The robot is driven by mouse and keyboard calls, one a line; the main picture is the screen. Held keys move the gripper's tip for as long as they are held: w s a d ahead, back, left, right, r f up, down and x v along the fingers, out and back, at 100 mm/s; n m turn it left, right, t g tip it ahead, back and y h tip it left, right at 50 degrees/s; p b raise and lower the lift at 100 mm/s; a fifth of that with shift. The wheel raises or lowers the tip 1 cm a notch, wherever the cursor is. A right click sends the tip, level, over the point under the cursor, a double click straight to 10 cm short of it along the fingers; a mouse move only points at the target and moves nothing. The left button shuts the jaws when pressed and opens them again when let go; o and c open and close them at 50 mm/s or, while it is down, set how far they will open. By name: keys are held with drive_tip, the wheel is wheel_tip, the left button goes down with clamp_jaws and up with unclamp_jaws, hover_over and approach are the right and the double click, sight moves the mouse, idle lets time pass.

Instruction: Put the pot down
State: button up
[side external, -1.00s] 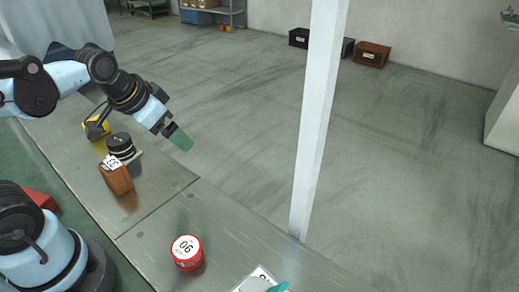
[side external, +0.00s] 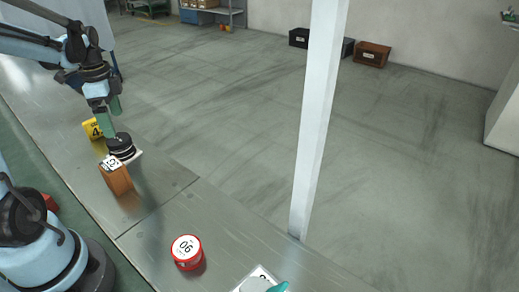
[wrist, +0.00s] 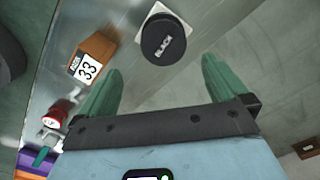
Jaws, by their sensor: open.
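A round black pot (side external: 120,145) stands upright on a white square pad (side external: 136,157) on the metal bench. In the wrist view the pot (wrist: 163,40) shows the word BLACK on its lid, and the pad (wrist: 157,9) shows around it. My gripper (side external: 111,119) has green fingers and is just above or behind the pot in the side view. In the wrist view my gripper (wrist: 161,66) is open, its fingers spread wide, with the pot beyond the tips, roughly centred between them. Nothing is between the fingers. Whether a finger touches the pot cannot be told.
A brown block (side external: 117,178) labelled 33 stands close to the pot. A yellow numbered item (side external: 93,130) is behind it. A red numbered tin (side external: 187,253) stands farther along the bench. A white post (side external: 315,120) rises at the bench's far edge. Bench between block and tin is clear.

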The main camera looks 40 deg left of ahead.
sight(118, 139)
wheel_tip(118, 139, down, 4)
drive_tip(key=shift+f, duration=0.2)
drive_tip(key=shift+s+a+f, duration=0.1)
drive_tip(key=shift+a+f, duration=0.15)
drive_tip(key=shift+f, duration=1.05)
drive_tip(key=shift+a+f, duration=0.2)
drive_tip(key=shift+f, duration=1.1)
drive_tip(key=shift+r, duration=0.1)
drive_tip(key=c, duration=1.9)
